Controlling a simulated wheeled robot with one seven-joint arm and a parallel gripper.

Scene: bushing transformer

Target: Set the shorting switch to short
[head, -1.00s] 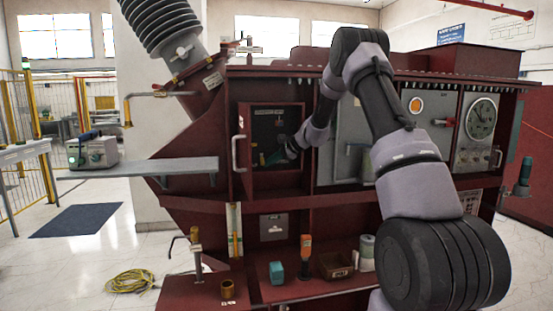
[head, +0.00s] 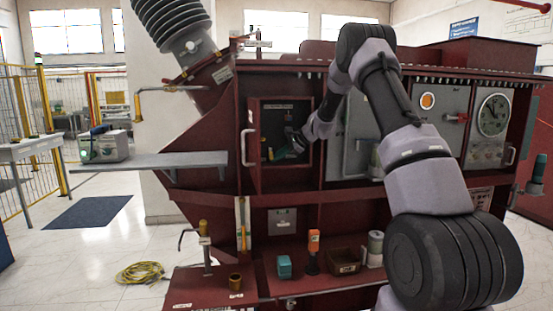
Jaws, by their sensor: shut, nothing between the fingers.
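A recessed compartment (head: 253,170) in the dark red cabinet holds a black panel (head: 282,112) with small pale lettering along its top. I take this panel to be the shorting switch; its lettering is too small to read. A teal handle-like piece (head: 284,156) shows low in the compartment. My gripper (head: 293,146) reaches into the compartment from the right and is shut, with its tips close to the teal piece. I cannot tell whether they touch. My wrist hides the right part of the panel, and the switch position is not readable.
A light vertical handle (head: 244,147) stands at the compartment's left edge. A grey shelf (head: 150,162) juts out left. A lower ledge holds a teal block (head: 284,266), an orange-topped tool (head: 313,250) and a brown bin (head: 344,262). A yellow cable (head: 141,272) lies on the floor.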

